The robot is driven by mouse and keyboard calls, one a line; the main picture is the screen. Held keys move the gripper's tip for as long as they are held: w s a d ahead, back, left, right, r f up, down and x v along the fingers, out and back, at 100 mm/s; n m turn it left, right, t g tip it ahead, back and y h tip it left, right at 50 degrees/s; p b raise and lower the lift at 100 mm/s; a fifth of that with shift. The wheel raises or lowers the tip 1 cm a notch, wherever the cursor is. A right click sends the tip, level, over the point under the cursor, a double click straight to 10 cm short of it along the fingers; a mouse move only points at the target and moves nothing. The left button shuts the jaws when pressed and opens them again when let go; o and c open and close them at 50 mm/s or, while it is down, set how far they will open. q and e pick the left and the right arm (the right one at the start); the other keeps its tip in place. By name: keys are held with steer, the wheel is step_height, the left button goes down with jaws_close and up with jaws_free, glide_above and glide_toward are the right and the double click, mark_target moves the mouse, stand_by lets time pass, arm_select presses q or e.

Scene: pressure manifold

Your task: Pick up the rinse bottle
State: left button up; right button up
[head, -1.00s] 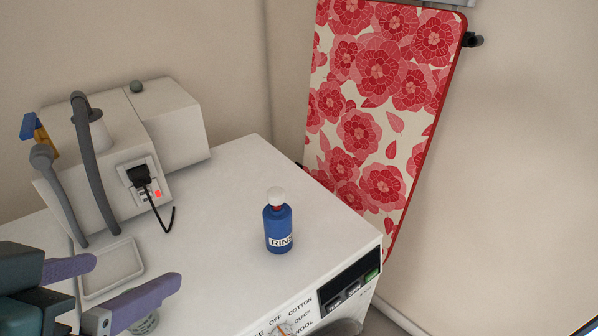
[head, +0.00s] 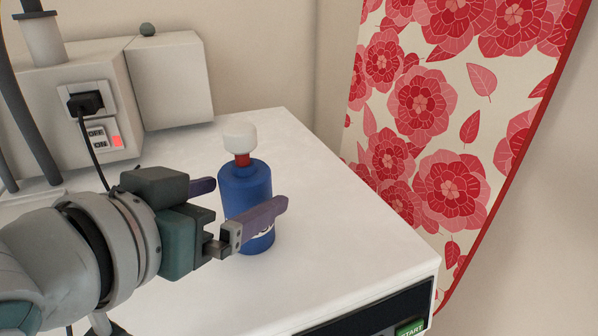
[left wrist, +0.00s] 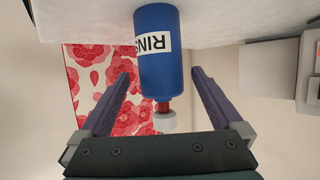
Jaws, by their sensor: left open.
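The rinse bottle (head: 246,188) is blue with a red neck and a white cap, and stands upright on the white machine top (head: 310,170). My left gripper (head: 245,194) is open, with one purple finger in front of the bottle and the other reaching toward its far side. In the left wrist view the bottle (left wrist: 158,55) appears upside down between the two spread fingers (left wrist: 160,95), with a gap on each side. Its white label is partly hidden by the near finger in the head view. My right gripper is not in view.
A grey-white box with a socket and a red-lit switch (head: 116,141) stands at the back left, with a black plug and cord (head: 88,103). A floral ironing board (head: 440,110) leans at the right. The machine top right of the bottle is clear.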

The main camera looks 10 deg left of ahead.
arm_select(q)
steer(key=b+x, duration=0.1)
steer(key=x, duration=0.5)
steer(key=shift+f, duration=0.1)
steer(key=c, duration=1.5)
